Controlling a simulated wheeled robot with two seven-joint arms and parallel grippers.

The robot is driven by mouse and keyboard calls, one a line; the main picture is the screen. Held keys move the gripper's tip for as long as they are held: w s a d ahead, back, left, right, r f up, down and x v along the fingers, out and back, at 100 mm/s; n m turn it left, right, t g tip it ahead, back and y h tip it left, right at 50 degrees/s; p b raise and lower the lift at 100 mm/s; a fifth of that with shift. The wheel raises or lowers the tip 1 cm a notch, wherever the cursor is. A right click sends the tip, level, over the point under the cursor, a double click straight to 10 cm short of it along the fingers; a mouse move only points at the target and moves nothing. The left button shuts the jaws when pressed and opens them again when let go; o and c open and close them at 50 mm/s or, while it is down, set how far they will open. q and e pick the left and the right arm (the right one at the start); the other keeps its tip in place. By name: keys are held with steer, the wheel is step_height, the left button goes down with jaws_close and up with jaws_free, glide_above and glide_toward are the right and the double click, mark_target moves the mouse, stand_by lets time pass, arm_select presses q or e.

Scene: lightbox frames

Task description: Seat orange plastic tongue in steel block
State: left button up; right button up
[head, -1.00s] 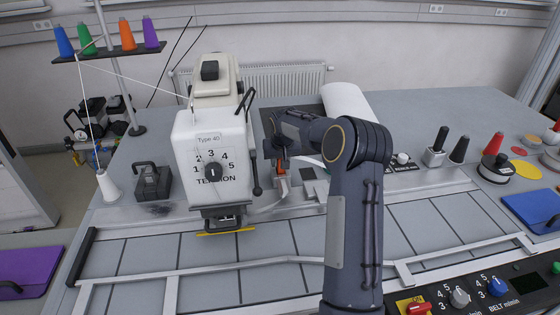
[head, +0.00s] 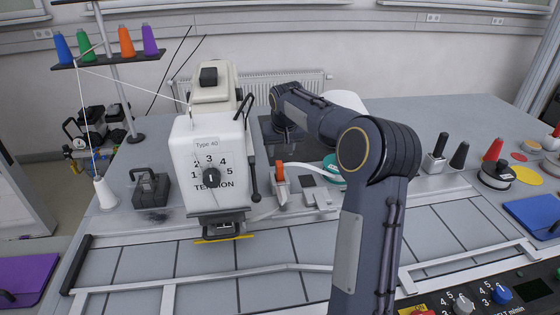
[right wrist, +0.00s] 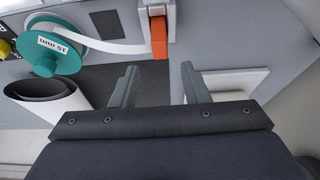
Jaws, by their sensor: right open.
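The orange tongue (head: 279,172) stands at the small steel block (head: 282,194), just right of the white sewing machine. In the right wrist view the orange tongue (right wrist: 159,38) meets the end of the grey steel block (right wrist: 172,8); how deep it sits inside cannot be told. My right gripper (right wrist: 158,68) is open and empty, with the tongue ahead of the gap between its fingers and apart from both. In the head view its fingers are mostly hidden, behind the tongue over the dark mat. My left gripper is not in view.
The sewing machine (head: 208,150) stands close on the left. A white roll (right wrist: 48,98) lies near the dark mat (right wrist: 110,78). The grey tabletop (head: 440,115) at the back right is clear.

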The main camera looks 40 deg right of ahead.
steer(key=s+a+r+n+t+y, duration=0.1)
steer(key=s+a+r+y, duration=0.15)
steer(key=s+a, duration=0.6)
steer(key=s+a+r+n+t+y, duration=0.1)
steer(key=s+a+r, duration=0.2)
steer(key=s+a, duration=0.5)
steer(key=s+a+f+n+y, duration=0.1)
steer(key=s+a+f, duration=0.3)
steer(key=s, duration=0.4)
steer(key=s+a+f+n+y, duration=0.1)
steer(key=s+a+f, duration=0.3)
steer(key=s+a, duration=0.3)
steer(key=shift+s+f, duration=0.25)
steer(key=shift+s, duration=0.35)
steer(key=shift+y, duration=0.25)
